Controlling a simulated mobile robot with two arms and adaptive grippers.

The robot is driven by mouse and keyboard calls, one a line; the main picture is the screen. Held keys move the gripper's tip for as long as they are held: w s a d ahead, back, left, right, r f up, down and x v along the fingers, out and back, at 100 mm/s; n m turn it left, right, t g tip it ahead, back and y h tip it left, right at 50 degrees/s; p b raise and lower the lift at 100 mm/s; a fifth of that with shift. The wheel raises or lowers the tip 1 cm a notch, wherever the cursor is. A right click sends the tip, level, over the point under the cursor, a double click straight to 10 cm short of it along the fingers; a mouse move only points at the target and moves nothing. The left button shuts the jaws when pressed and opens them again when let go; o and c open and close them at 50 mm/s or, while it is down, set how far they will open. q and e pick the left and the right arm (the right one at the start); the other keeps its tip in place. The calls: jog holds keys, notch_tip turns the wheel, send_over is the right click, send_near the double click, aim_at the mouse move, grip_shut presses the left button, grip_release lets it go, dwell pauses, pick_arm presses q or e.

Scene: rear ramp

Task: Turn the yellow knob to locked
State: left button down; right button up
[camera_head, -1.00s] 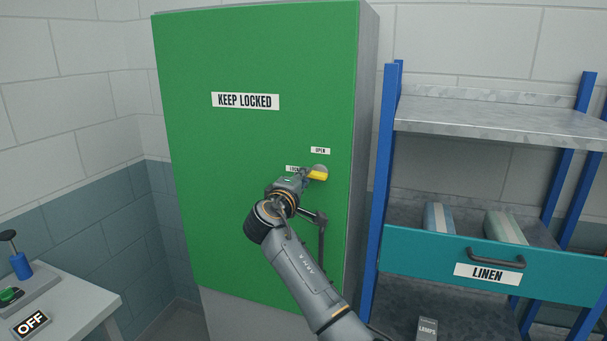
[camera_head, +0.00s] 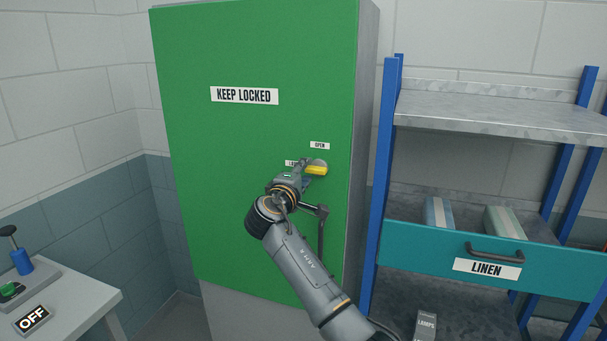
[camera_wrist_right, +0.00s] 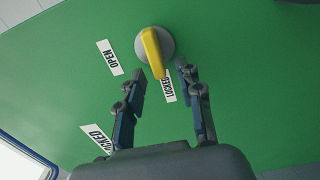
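The yellow knob (camera_head: 316,170) sits on a round grey plate on the green cabinet door (camera_head: 240,190). In the right wrist view the yellow knob (camera_wrist_right: 153,52) points toward my gripper, between the OPEN label (camera_wrist_right: 109,58) and the LOCKED label (camera_wrist_right: 168,86), nearer the LOCKED one. My right gripper (camera_wrist_right: 163,80) is open, its two fingers spread with the knob's end near the gap between the tips. I cannot tell whether a finger touches it. In the head view my right gripper (camera_head: 306,170) hides part of the knob's left side and the LOCKED label. My left gripper is out of view.
A blue shelf rack (camera_head: 383,160) with a teal LINEN drawer (camera_head: 430,256) stands right of the cabinet. The drawer holds folded cloths. A white table (camera_head: 75,305) with an OFF sign (camera_head: 31,320) is at the lower left. A dark door handle (camera_head: 321,235) hangs below the knob.

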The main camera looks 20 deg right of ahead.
jog(key=v, duration=1.2)
